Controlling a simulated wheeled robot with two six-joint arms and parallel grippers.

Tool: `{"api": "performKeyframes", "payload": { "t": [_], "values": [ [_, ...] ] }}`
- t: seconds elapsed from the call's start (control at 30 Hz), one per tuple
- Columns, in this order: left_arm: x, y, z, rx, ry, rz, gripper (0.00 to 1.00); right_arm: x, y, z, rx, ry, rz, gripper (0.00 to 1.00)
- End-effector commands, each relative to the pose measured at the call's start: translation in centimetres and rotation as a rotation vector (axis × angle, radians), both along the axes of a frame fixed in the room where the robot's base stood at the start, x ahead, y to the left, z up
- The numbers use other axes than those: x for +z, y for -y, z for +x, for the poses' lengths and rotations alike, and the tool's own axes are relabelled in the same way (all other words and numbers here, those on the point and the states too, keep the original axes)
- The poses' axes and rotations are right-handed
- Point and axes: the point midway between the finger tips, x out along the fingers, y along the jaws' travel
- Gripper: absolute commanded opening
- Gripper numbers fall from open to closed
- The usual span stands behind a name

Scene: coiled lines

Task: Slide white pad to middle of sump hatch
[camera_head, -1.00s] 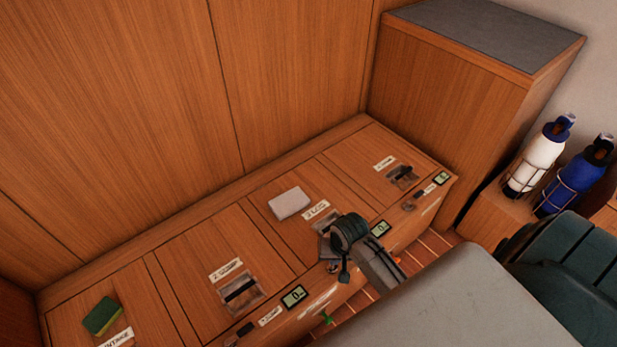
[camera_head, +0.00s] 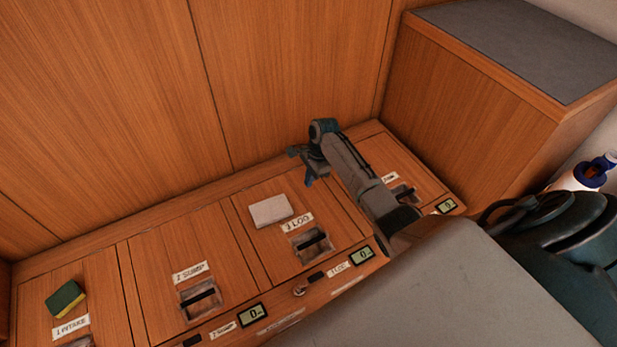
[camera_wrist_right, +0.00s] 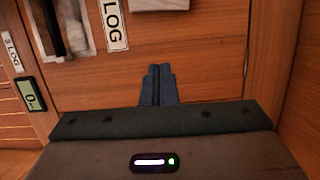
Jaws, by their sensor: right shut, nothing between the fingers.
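The white pad (camera_head: 270,210) lies flat on the hatch labelled 3 LOG (camera_head: 285,258), near its back. Its edge also shows at the top of the right wrist view (camera_wrist_right: 160,4). The sump hatch (camera_head: 180,242), labelled 2 SUMP, is the panel to the left, and no pad is on it. My right gripper (camera_head: 309,180) is shut and empty, to the right of the pad and apart from it. Its closed blue fingers (camera_wrist_right: 160,72) point toward the pad in the wrist view. My left gripper is out of view.
A green and yellow sponge (camera_head: 65,299) lies on the intake hatch at the left. Recessed latches (camera_head: 312,243) sit near the hatch fronts. A wooden wall (camera_head: 110,110) rises behind, and a tall cabinet (camera_head: 470,130) stands at the right.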

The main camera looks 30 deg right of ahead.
Motion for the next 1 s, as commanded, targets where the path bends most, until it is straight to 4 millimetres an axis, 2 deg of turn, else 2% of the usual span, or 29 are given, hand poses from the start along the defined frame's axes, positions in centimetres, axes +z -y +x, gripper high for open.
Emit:
{"api": "performKeyframes", "payload": {
  "t": [0.03, 0.1, 0.3, 0.4, 0.53, 1.0],
  "values": [
    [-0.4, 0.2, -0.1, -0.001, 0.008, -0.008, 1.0, -1.5, -0.3, 0.0, 0.0, -0.003, 0.001, 0.0],
    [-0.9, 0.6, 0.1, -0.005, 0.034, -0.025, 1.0, -3.1, -0.7, 0.0, 0.0, -0.002, 0.001, 0.0],
    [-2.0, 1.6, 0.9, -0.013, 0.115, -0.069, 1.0, -6.6, -1.9, 0.1, 0.002, 0.0, 0.001, 0.0],
    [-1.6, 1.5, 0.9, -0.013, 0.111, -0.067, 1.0, -6.2, -3.6, 0.3, 0.005, 0.002, 0.0, 0.0],
    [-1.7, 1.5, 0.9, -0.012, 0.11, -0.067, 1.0, -6.2, -4.9, 0.3, 0.003, 0.002, 0.0, 0.0],
    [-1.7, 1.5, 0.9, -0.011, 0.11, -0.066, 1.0, -6.1, -5.5, 0.4, 0.003, 0.002, -0.002, 0.0]
  ]
}}
